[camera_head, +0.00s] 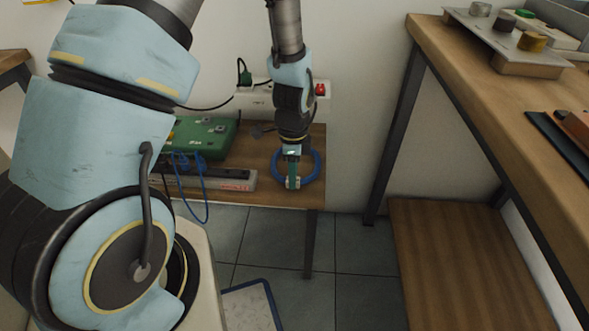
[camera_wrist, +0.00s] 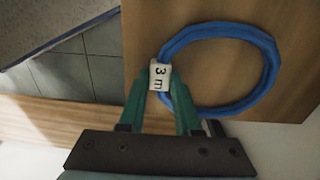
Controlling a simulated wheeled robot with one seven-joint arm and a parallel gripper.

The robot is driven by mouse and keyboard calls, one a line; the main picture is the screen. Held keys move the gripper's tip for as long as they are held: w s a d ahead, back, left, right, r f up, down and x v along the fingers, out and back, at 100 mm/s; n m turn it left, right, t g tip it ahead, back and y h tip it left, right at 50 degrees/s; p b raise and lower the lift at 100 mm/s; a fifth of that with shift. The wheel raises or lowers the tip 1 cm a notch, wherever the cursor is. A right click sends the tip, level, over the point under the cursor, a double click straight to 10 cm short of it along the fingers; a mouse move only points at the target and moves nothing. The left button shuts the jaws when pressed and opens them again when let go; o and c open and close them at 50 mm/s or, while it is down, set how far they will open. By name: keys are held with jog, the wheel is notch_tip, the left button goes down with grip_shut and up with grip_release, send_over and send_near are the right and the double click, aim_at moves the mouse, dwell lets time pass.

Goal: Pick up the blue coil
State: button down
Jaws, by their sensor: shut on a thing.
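The blue coil (camera_head: 314,165) is a ring of blue cable on a low wooden table, near its right end. In the wrist view the blue coil (camera_wrist: 262,92) shows as a full loop with a white "3 m" tag (camera_wrist: 160,76) on one side. My gripper (camera_head: 293,184) reaches down to the table from above. Its green fingers (camera_wrist: 160,82) are shut on the coil at the white tag. I cannot tell whether the coil rests on the table or is just above it.
The low table (camera_head: 314,195) also bears a green box (camera_head: 205,135), a grey power strip (camera_head: 222,180) and a loose blue cable (camera_head: 203,205). A white wall socket strip (camera_head: 262,98) is behind. A taller wooden bench (camera_head: 470,85) stands at right. Tiled floor (camera_head: 340,255) lies in front.

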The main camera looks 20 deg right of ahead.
jog(key=shift+r, duration=0.15)
notch_tip(320, 180, up, 18)
jog(key=p, duration=0.2)
jog(key=shift+p, duration=0.3)
dwell(0.5)
